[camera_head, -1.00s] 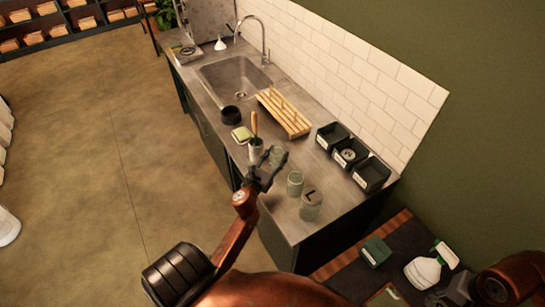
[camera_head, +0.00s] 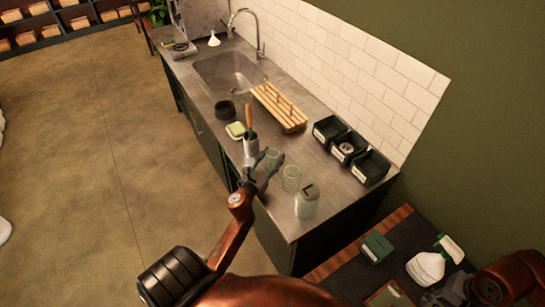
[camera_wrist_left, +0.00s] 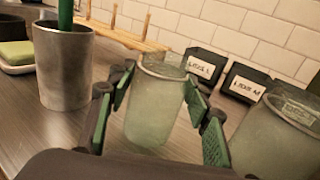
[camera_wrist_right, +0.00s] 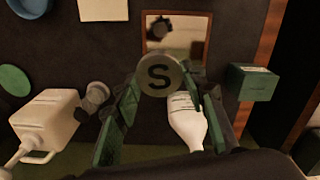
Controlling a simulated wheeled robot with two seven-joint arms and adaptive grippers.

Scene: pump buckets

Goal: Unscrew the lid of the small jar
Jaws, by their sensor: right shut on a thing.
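My left gripper (camera_head: 264,173) is over the counter beside the clear glass jars. In the left wrist view its fingers (camera_wrist_left: 160,100) are open on both sides of a pale glass jar (camera_wrist_left: 150,108) standing upright; it appears uncovered. In the head view, two jars (camera_head: 273,157) (camera_head: 292,179) stand near this gripper. My right gripper (camera_wrist_right: 160,95) is shut on a round grey lid (camera_wrist_right: 159,75) marked S, over the dark lower surface. I cannot see a jar under that lid.
A metal cup (camera_wrist_left: 64,65) is left of the held-around jar; dark bins (camera_head: 345,146) stand along the wall. A wooden rack (camera_head: 278,105) lies behind. Below my right gripper are a white bottle (camera_wrist_right: 186,122), a jug (camera_wrist_right: 45,122) and a green box (camera_wrist_right: 250,84).

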